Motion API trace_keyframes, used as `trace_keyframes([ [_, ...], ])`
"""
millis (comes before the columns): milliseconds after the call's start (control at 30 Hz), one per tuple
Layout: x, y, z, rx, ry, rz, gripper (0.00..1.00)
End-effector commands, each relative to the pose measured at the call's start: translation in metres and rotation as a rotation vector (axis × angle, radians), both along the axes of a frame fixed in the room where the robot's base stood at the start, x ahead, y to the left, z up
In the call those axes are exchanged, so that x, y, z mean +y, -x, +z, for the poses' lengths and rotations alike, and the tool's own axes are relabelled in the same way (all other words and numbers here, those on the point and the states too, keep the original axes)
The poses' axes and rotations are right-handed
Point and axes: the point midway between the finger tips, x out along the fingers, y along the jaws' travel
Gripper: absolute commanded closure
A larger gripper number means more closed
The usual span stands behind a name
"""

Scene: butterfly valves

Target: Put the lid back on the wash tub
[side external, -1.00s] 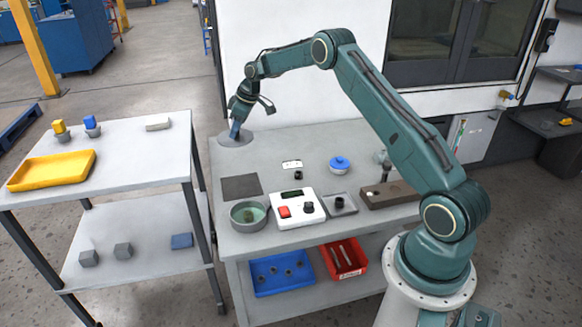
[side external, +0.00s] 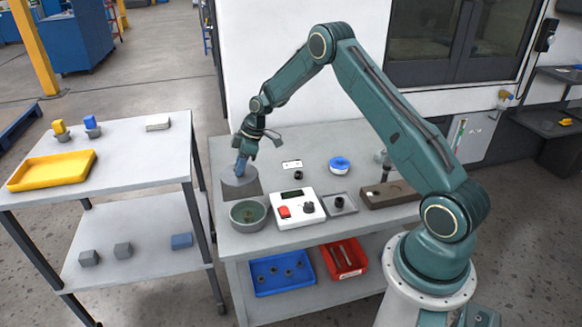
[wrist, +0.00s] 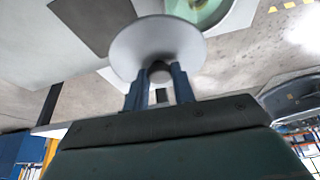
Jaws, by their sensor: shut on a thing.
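My gripper (side external: 241,169) is shut on the lid (side external: 238,183), a grey disc, and holds it over the dark square mat (side external: 245,194), behind the wash tub. In the wrist view my gripper (wrist: 160,75) has its blue fingers on the lid's knob, and the lid (wrist: 155,38) looks tilted toward the camera. The wash tub (side external: 236,222) is a round grey bowl with greenish liquid, uncovered, at the front left of the bench. Part of the tub (wrist: 232,8) shows at the top of the wrist view. The exact height of the lid is hard to tell.
A white box with a red button (side external: 297,208) stands right of the tub. A grey tray (side external: 340,204) and a brown block (side external: 390,195) are further right. A blue-lidded container (side external: 340,165) stands behind them. The back left of the bench is clear.

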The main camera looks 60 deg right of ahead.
Motion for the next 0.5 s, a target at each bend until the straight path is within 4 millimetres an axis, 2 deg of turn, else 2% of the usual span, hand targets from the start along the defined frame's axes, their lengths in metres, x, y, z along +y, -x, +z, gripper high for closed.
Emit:
trace_keyframes([
  [100,0.018,0.019,-0.014,0.001,-0.002,0.069,0.98],
  [300,0.038,0.045,-0.030,-0.002,-0.001,0.157,0.98],
  [500,0.047,0.058,-0.037,-0.007,0.000,0.199,0.98],
])
